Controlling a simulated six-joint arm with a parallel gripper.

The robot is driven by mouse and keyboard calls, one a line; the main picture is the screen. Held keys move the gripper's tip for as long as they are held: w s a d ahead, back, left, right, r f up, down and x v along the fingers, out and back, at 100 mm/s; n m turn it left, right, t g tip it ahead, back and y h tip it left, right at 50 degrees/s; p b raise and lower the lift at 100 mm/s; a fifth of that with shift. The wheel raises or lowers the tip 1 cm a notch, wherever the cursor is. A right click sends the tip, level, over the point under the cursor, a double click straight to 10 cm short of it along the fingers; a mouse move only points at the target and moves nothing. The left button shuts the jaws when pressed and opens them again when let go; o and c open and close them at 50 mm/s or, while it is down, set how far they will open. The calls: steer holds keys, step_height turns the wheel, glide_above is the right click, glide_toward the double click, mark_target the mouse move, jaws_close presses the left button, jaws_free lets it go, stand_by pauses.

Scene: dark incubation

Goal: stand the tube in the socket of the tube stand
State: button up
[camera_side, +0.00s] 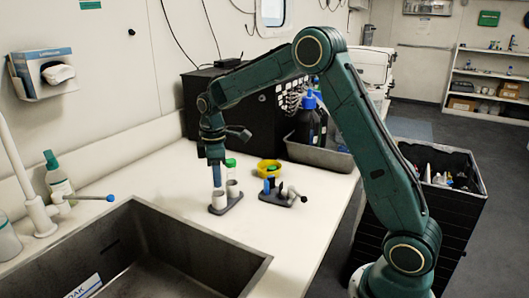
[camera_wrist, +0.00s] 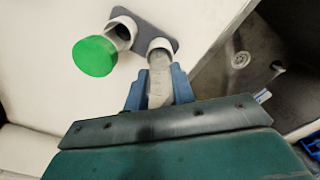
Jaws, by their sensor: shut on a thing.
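The dark tube stand (camera_side: 226,206) is on the white counter near the sink and carries two white sockets. One socket (camera_wrist: 124,26) holds a tube with a green cap (camera_wrist: 95,56); that cap also shows in the side view (camera_side: 230,162). My gripper (camera_wrist: 160,88) is shut on a pale, translucent tube (camera_wrist: 160,78). It holds this tube over the other socket (camera_wrist: 160,46), the front-left one in the side view (camera_side: 219,199). The tube's far end overlaps the socket's mouth; how deep it sits is hidden.
A steel sink (camera_side: 140,255) lies in front of the stand. A small dark holder (camera_side: 278,196) with blue parts and a yellow dish (camera_side: 269,167) stand to the right. A grey tray (camera_side: 318,155) with dark bottles is behind. The counter left of the stand is clear.

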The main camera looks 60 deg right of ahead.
steer(key=shift+f, duration=1)
stand_by(0.8)
steer(key=o, duration=1)
steer(key=shift+c, duration=0.4)
steer(key=shift+r, duration=0.15)
steer(key=shift+r, duration=2.9)
